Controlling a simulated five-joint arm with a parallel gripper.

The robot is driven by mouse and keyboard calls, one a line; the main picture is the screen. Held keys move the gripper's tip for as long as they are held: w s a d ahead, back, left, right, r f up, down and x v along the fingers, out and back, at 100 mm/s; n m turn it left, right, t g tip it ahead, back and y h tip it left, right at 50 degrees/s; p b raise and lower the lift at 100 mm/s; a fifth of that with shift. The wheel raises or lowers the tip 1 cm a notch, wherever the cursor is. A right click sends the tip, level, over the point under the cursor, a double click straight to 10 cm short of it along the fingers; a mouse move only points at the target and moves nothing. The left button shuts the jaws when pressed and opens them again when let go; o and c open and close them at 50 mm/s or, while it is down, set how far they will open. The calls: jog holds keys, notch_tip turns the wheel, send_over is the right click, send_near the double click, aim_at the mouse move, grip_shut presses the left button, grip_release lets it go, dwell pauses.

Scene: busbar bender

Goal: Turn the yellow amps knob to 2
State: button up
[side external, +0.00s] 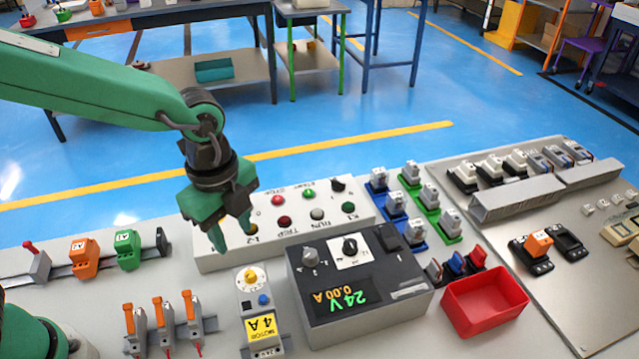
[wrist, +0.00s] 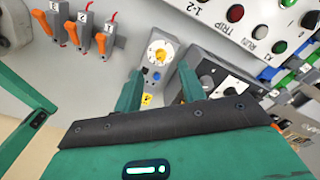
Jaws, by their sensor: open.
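The yellow amps knob (side external: 250,276) sits on a white dial at the top of a grey motor unit (side external: 258,312) with a blue button and a yellow "MOTOR 4 A" label. The dial's numbers are too small to read. In the wrist view the yellow knob (wrist: 160,54) lies just beyond the fingertips, roughly centred between them. My green gripper (side external: 236,241) points down, open and empty, above and slightly behind the knob, not touching it. In the wrist view its two fingers (wrist: 161,76) are spread apart. The lower part of the motor unit is partly hidden there by the gripper body.
A grey panel (side external: 210,255) with lamps and buttons stands close behind the knob. A dark 24 V power supply (side external: 385,293) is just right. Several orange-levered units (side external: 163,322) stand left. A red bin (side external: 484,305) is farther right.

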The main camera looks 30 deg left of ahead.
aim_at(250, 274)
jog(key=shift+d+f+m, duration=0.75)
jog(key=shift+d+m, duration=0.05)
jog(key=shift+d, duration=0.2)
jog(key=shift+f, duration=0.1)
jog(key=shift+f, duration=3.8)
grip_shut()
